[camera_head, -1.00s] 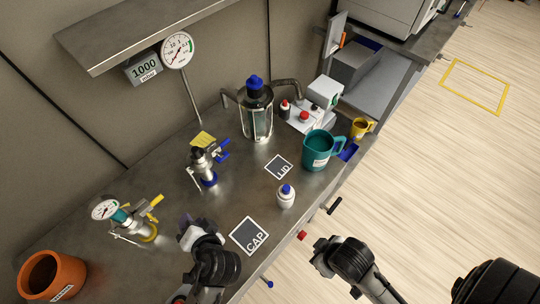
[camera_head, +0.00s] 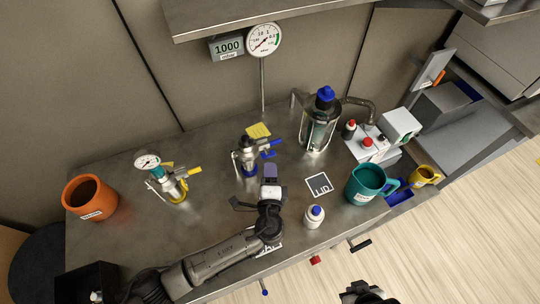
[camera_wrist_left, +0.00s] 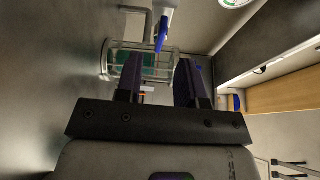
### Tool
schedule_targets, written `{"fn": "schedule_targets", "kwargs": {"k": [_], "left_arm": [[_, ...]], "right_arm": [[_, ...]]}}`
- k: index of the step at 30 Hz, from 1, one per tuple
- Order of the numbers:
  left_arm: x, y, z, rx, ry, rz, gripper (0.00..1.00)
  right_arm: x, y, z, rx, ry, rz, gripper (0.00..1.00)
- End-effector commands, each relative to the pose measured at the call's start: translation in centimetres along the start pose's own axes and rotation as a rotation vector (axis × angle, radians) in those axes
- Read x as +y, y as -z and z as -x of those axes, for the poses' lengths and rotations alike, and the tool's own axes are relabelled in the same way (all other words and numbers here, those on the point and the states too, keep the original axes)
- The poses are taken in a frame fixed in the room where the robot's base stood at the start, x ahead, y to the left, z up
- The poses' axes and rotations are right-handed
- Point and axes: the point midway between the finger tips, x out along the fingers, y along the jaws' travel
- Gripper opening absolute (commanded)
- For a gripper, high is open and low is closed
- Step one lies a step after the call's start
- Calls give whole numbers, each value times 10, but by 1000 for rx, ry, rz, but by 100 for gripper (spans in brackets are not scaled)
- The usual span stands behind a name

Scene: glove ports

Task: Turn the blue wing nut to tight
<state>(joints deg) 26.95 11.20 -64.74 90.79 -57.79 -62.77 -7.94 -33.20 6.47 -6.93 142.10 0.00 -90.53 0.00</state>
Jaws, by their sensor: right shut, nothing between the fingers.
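The metal fitting (camera_head: 247,158) with blue winged handles (camera_head: 268,149) and a blue lower ring stands upright on the steel bench. Which blue part is the wing nut is hard to tell at this size. My left gripper (camera_head: 270,172) is just in front of and to the right of this fitting, apparently apart from it. In the left wrist view its two dark fingers (camera_wrist_left: 160,82) stand apart with nothing gripped. A blue lever-like part (camera_wrist_left: 162,35) shows beyond them. My right gripper (camera_head: 363,292) is low at the bottom edge, off the bench front, shut and empty.
A similar yellow-handled fitting (camera_head: 174,186) and an orange pot (camera_head: 91,198) stand left. A glass vessel (camera_head: 318,132), white bottle (camera_head: 314,216) and teal mug (camera_head: 365,184) stand right. A dial gauge (camera_head: 264,40) rises behind. The LID card (camera_head: 319,186) lies flat.

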Motion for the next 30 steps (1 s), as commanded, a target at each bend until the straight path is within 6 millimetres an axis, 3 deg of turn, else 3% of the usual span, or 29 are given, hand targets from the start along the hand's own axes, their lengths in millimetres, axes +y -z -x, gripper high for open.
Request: {"fn": "schedule_targets", "kwargs": {"k": [6, 12, 26, 30], "left_arm": [[0, 0, -35, -1, 2, -1, 35], [1, 1, -54, 1, 0, 0, 35], [0, 0, -62, 0, -1, 1, 35], [0, 0, -62, 0, -1, 1, 24]], "right_arm": [[3, -3, -7, -2, -8, 9, 0], [4, -4, -10, -3, -11, 12, 0], [1, -4, -10, -2, -4, 4, 0], [1, -4, -10, -1, -2, 1, 0]]}}
